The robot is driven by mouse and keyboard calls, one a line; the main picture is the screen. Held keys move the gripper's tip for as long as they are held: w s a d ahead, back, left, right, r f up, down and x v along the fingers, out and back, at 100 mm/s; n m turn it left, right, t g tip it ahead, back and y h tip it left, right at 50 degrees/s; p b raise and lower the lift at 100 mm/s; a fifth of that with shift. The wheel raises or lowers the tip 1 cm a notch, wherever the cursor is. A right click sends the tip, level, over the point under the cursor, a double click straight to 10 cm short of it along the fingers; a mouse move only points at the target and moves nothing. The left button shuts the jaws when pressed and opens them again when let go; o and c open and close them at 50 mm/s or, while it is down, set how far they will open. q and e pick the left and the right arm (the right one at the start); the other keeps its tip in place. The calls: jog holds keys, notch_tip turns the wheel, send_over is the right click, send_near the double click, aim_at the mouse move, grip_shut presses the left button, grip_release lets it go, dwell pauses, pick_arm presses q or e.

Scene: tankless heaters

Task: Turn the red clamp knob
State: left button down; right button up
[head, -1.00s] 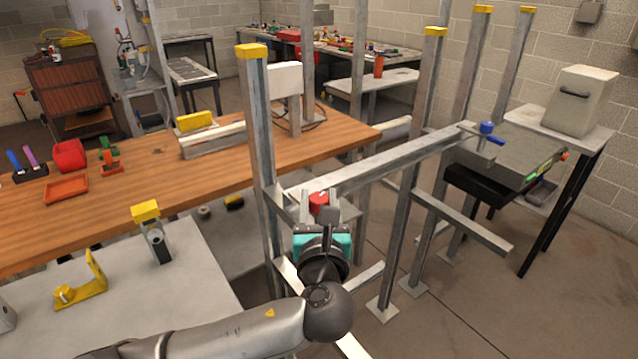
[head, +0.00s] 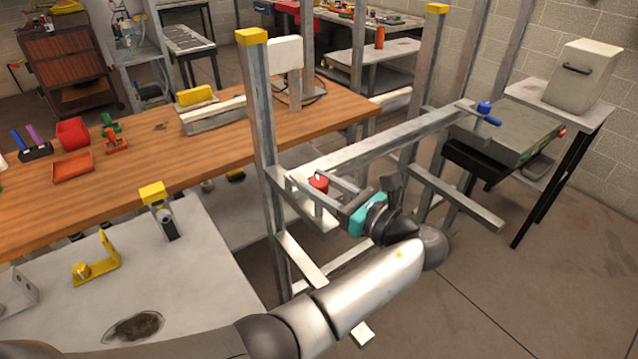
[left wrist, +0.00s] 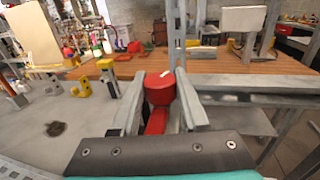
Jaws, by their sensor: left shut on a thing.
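The red clamp knob (head: 318,182) sits at the near left end of a grey metal bar (head: 385,142), beside a yellow-capped post (head: 261,120). My right gripper is not in view.
A blue-handled clamp (head: 485,112) sits at the bar's far end. A wooden bench (head: 225,150) lies behind the post, and a grey table (head: 190,270) is at lower left. More upright posts (head: 428,90) stand to the right. Open floor (head: 540,290) shows at lower right.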

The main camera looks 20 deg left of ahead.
pick_arm(q)
jog(key=shift+n+g+y, duration=0.3)
jog(key=shift+n+g, duration=0.2)
jog(key=shift+g, duration=0.2)
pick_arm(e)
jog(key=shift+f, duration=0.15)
pick_arm(q)
jog(key=shift+c, duration=2.1)
grip_release()
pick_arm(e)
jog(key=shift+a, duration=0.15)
